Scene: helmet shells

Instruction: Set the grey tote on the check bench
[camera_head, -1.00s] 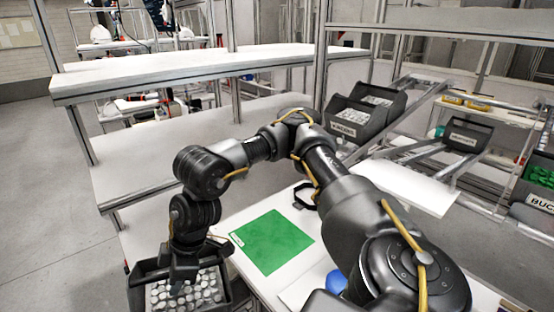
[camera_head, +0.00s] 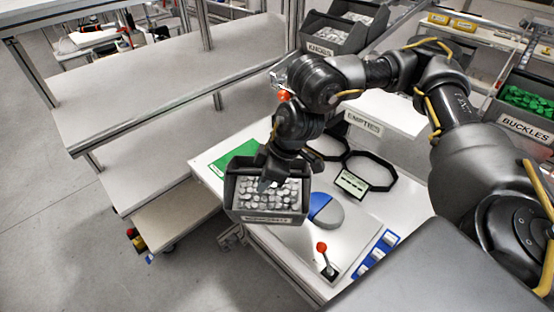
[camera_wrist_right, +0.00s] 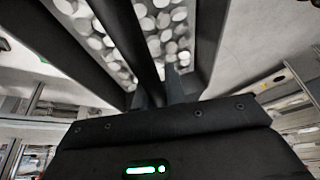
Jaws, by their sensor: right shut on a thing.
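The grey tote (camera_head: 232,207), dark and filled with small silvery round parts, is held by my right gripper (camera_head: 272,176) in the head view. The right wrist view shows the gripper's fingers (camera_wrist_right: 165,92) shut on a dark bar of the tote, with the parts on both sides. The tote looks roughly level and overlaps the left front edge of the white check bench (camera_head: 285,240). Its height above the top is hard to tell. My left gripper is not in view.
Bins of knobs (camera_head: 327,36) and buckles (camera_head: 526,110) stand behind. A shelf (camera_head: 150,85) stands left.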

